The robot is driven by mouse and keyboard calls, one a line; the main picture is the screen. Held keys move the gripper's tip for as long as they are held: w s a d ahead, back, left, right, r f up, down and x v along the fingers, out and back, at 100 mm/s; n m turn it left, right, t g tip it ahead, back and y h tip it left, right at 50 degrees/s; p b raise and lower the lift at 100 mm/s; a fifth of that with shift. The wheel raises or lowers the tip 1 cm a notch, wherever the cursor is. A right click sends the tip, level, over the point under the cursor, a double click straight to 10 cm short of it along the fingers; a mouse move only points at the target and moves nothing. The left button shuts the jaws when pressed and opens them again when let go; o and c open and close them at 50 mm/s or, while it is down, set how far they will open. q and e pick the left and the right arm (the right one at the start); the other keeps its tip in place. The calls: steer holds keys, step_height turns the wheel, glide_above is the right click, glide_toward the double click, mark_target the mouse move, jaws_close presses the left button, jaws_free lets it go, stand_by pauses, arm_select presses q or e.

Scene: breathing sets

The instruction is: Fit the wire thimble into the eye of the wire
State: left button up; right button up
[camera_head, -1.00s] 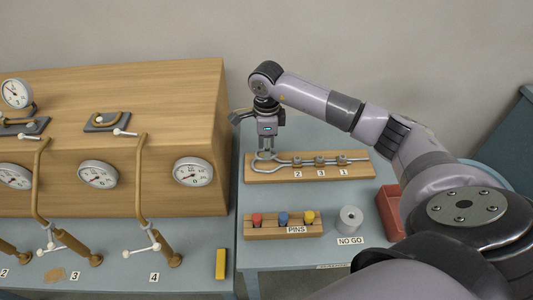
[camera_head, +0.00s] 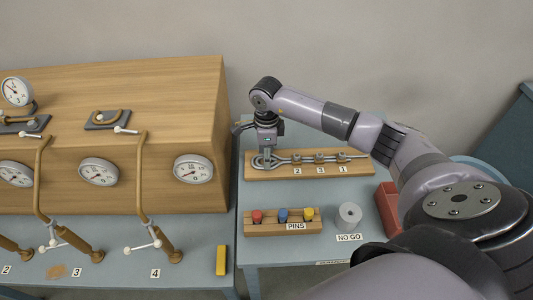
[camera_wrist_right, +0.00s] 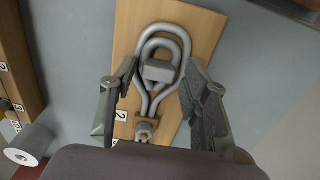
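The wire (camera_head: 330,159) lies along a wooden board at the back of the right table. Its eye (camera_head: 256,160) is at the board's left end and shows as the outer loop (camera_wrist_right: 184,51) in the right wrist view. The thimble (camera_wrist_right: 160,43), a smaller grey loop with a block (camera_wrist_right: 158,71) on it, appears inside the eye. I cannot tell whether it sits fully down. My right gripper (camera_head: 267,158) is low over the eye. In the wrist view its fingers (camera_wrist_right: 160,82) are wide apart on either side of the loops, with gaps to the block. My left gripper is out of view.
Several clamps labelled 2, 3 and 1 (camera_head: 319,158) sit along the wire. In front are the pin rack (camera_head: 260,229), a grey NO GO cylinder (camera_head: 349,215) and a red bin (camera_head: 388,208). A wooden gauge cabinet (camera_head: 120,190) stands close on the left.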

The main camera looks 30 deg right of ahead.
steer(key=shift+o, duration=0.3)
steer(key=shift+r+p, duration=0.3)
steer(key=shift+p, duration=0.05)
step_height(320, 180, up, 12)
steer(key=b, duration=0.4)
